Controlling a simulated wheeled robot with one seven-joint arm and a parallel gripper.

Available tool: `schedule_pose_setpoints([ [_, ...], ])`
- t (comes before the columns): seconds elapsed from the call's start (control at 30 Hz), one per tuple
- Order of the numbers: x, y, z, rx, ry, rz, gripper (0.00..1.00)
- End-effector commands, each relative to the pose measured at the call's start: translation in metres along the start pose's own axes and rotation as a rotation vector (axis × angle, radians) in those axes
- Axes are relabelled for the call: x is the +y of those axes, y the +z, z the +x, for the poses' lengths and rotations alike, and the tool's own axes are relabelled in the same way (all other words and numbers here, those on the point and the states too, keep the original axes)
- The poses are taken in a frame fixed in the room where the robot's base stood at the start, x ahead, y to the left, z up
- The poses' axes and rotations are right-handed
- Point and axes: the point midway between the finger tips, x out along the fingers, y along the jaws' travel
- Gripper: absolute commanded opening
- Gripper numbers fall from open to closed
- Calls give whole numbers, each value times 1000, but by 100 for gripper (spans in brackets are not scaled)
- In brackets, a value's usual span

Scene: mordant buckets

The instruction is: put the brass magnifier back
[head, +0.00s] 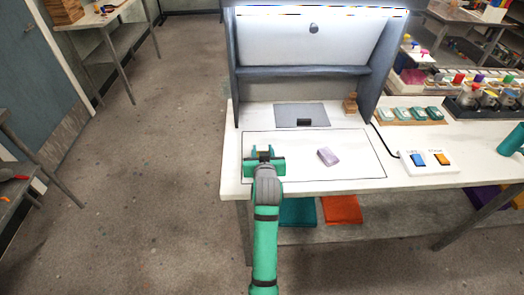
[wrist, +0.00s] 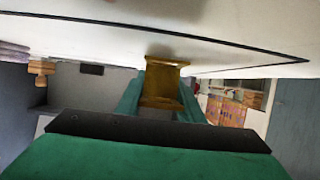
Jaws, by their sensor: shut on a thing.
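My gripper (head: 264,155) is over the front left part of the white bench top (head: 300,186), within the dark outlined rectangle. In the wrist view my gripper (wrist: 161,92) has its teal fingers shut on a brass-coloured piece, which I take to be the brass magnifier (wrist: 163,84). It looks like a small waisted frame with flared ends. In the head view it is mostly hidden by the gripper. The wrist view appears upside down, with the bench top above. I cannot tell whether the magnifier touches the bench.
A lilac block (head: 328,157) lies right of my gripper. Behind are a grey mat (head: 290,113) with a small dark block (head: 304,122), and a wooden figure-like piece (head: 351,103). A white switch box (head: 430,163) is at right. The booth's upright panels bound the back.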

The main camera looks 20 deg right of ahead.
Motion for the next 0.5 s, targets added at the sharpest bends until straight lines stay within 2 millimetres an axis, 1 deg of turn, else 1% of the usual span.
schedule_pose_setpoints([
  [0.13,1,3,1,-1,1,0,7],
  [0.17,1,3,1,-1,1,0,39],
  [0.2,1,3,1,-1,1,0,48],
  [0.23,1,3,1,-1,1,0,53],
  [0.5,-1,2,1,0,-2,-1,53],
])
